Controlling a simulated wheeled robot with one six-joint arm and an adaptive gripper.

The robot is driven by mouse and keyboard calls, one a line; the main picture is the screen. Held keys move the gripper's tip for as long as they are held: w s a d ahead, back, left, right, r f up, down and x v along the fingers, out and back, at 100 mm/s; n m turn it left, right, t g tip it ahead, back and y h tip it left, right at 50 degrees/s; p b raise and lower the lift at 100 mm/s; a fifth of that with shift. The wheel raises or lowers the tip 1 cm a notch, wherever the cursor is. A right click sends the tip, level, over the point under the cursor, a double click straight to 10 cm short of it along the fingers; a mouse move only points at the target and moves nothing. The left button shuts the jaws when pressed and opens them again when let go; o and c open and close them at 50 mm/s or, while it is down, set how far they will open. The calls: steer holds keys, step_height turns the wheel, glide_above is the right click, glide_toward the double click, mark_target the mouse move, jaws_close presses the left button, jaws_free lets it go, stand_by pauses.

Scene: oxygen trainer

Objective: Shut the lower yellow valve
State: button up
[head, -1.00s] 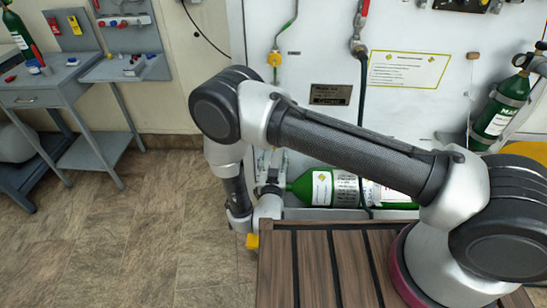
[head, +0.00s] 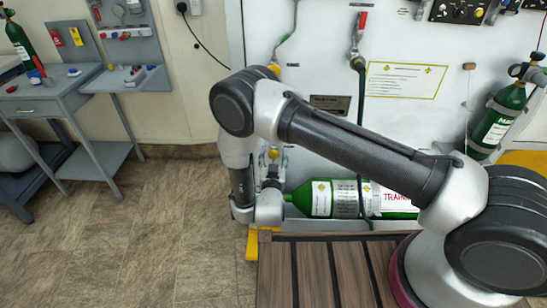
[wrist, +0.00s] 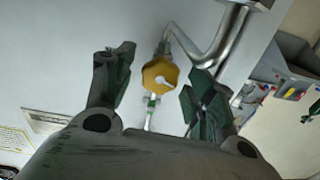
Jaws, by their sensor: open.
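The lower yellow valve (head: 273,153) shows as a small yellow spot on the white panel in the head view, close beside my wrist and partly hidden by my arm. In the wrist view, a yellow knob (wrist: 160,74) with a pale notch sits on a bent metal pipe, and appears to be this valve. My gripper (wrist: 159,66) is open, with one dark finger on each side of the knob. No contact shows, and I cannot tell the remaining depth to it. Another yellow valve (head: 273,69) is higher on the panel, partly covered by my arm.
A green cylinder (head: 320,199) lies along the panel's foot, right of my wrist. A slatted wooden surface (head: 330,270) is below my arm. A black hose (head: 361,130) hangs from a red-handled valve (head: 359,30). A grey tool table (head: 60,95) stands left; floor between is clear.

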steer(key=c, duration=1)
steer(key=shift+c, duration=0.2)
steer(key=shift+m, duration=0.3)
steer(key=m, duration=0.4)
steer(key=shift+d+m, duration=0.1)
steer(key=shift+m, duration=2.2)
steer(key=shift+f, duration=0.1)
steer(key=o, duration=1)
steer(key=shift+o, duration=0.2)
